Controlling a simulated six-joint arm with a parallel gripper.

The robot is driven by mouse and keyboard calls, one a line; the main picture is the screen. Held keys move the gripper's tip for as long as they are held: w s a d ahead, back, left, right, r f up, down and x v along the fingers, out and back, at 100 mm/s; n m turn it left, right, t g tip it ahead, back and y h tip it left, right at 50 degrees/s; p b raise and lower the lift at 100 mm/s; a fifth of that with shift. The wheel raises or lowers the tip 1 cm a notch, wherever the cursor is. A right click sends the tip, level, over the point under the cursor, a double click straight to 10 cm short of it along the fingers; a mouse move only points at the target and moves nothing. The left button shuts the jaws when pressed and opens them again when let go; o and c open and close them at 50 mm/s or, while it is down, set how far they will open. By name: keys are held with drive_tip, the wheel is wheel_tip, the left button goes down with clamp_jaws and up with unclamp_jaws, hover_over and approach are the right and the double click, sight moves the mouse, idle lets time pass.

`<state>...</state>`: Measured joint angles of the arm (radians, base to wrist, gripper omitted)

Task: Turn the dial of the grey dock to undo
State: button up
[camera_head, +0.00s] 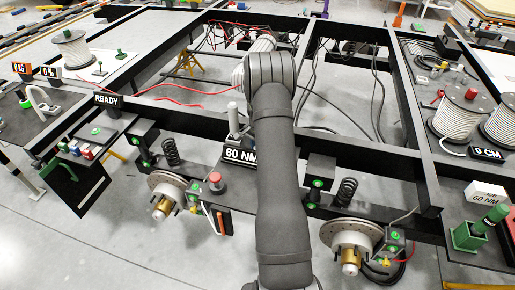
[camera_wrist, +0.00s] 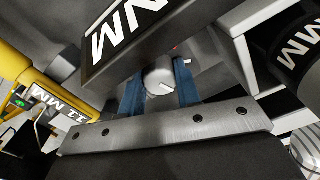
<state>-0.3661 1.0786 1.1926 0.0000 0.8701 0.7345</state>
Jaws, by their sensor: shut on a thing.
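A round pale grey dial (camera_wrist: 159,77) with a white mark line shows in the wrist view. My gripper (camera_wrist: 162,84) has a blue finger on each side of it and is shut on it. My arm hides my gripper and the dial there. I cannot tell the grey dock's full outline.
A red-topped button (camera_head: 215,180) stands left of my arm. Brake discs (camera_head: 168,187) and springs hang along the front beam. A green holder (camera_head: 468,236) stands at right, near cable reels (camera_head: 455,120).

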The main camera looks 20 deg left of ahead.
drive_tip(key=n, duration=0.4)
drive_tip(key=shift+n, duration=2.2)
drive_tip(key=o, duration=1)
drive_tip(key=shift+r, duration=0.1)
wheel_tip(320, 180, up, 17)
drive_tip(key=shift+r, duration=0.15)
